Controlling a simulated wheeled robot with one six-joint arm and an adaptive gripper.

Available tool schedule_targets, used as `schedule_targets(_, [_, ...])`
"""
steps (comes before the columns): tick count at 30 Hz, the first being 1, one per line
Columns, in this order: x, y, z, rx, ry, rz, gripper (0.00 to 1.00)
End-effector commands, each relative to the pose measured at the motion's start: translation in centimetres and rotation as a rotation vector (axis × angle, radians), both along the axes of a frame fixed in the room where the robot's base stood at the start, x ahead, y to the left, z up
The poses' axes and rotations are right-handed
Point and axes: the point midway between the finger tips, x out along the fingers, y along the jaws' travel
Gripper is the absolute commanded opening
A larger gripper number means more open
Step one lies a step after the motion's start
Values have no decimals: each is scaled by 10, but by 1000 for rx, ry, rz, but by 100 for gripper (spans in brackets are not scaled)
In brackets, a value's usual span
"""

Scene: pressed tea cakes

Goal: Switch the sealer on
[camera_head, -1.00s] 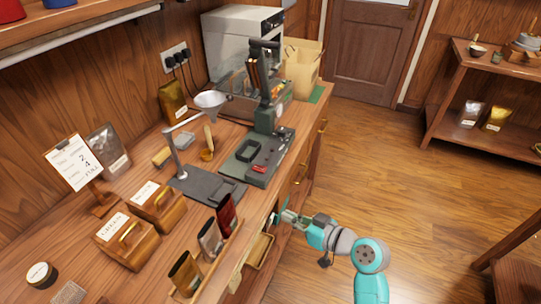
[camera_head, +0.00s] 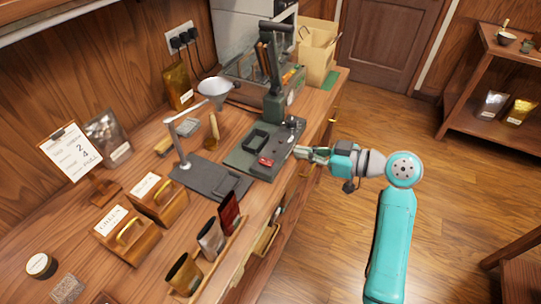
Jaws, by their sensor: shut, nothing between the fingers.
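A dark green machine with an upright lever (camera_head: 276,70) stands on the wooden counter. Its flat base (camera_head: 240,160) carries a black square frame (camera_head: 255,139), a small red part (camera_head: 266,161) and a dark knob (camera_head: 292,122). I cannot tell for sure whether this machine is the sealer, or whether the red part is its switch. My gripper (camera_head: 304,153) is shut and empty, at the right edge of the base, close to the red part. I cannot tell whether it touches the base.
A scale-like stand (camera_head: 205,175) with a funnel (camera_head: 216,88) is left of the base. Pouches stand in a wooden rack (camera_head: 212,262) at the counter's front. Wooden boxes (camera_head: 128,239) sit further left. A paper bag (camera_head: 316,55) stands behind.

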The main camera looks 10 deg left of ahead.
Motion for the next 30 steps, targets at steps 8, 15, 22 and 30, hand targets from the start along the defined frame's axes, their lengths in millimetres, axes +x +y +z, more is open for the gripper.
schedule_targets(8, [6,18,-5,0,0,2,0])
schedule_targets(15, [20,58,-15,1,2,3,0])
schedule_targets(22, [34,96,-26,0,3,1,0])
schedule_targets(30, [33,91,-59,0,2,-1,0])
